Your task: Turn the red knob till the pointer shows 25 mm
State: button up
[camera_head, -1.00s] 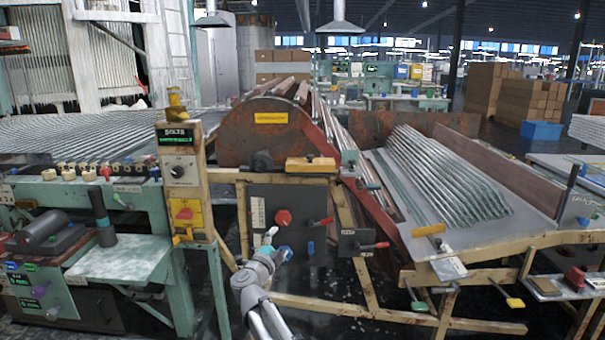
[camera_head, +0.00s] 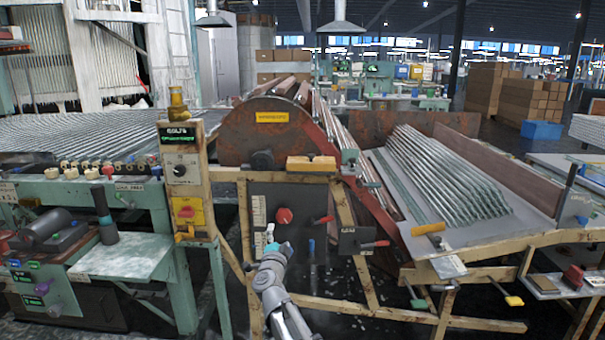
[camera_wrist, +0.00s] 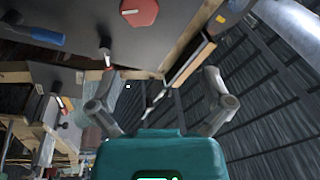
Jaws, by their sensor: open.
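The red knob (camera_head: 284,215) sits on the dark upright panel (camera_head: 290,192) in the head view. A pale scale strip (camera_head: 259,211) stands upright to its left; its pointer and figures are too small to read. My gripper (camera_head: 269,236) is in front of the panel, below and slightly left of the knob. In the wrist view the knob (camera_wrist: 140,11) is at the top edge, partly cut off. My gripper (camera_wrist: 158,84) shows there with its two fingers spread and nothing between them. The knob is beyond the fingertips, apart from them.
A red-handled lever (camera_head: 323,220) and a small blue handle (camera_head: 311,246) are on the panel near the knob. Another red-handled lever (camera_head: 375,244) is on a box to the right. A wooden frame (camera_head: 243,222) borders the panel. A green bench (camera_head: 125,255) stands at the left.

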jog(key=s+d+f+n+g+y, duration=0.4)
jog(key=s+f+n+g, duration=0.1)
jog(key=f+n+g, duration=0.15)
jog(key=s+d+f+n+g+y, duration=0.3)
jog(key=s+d+f+n+g, duration=0.15)
jog(key=f+n, duration=0.3)
jog(key=s+d+f+m+g+h, duration=0.1)
jog(key=s+d+f+g+h, duration=0.3)
jog(key=s+d, duration=0.45)
jog(key=s+d+f+g+h, duration=0.25)
jog(key=s+d+g, duration=0.25)
jog(key=s+d, duration=0.3)
notch_tip(320, 180, up, 31)
jog(key=s+a+p, duration=0.1)
jog(key=p, duration=3.1)
jog(key=shift+y+p, duration=0.3)
jog(key=shift+y, duration=0.15)
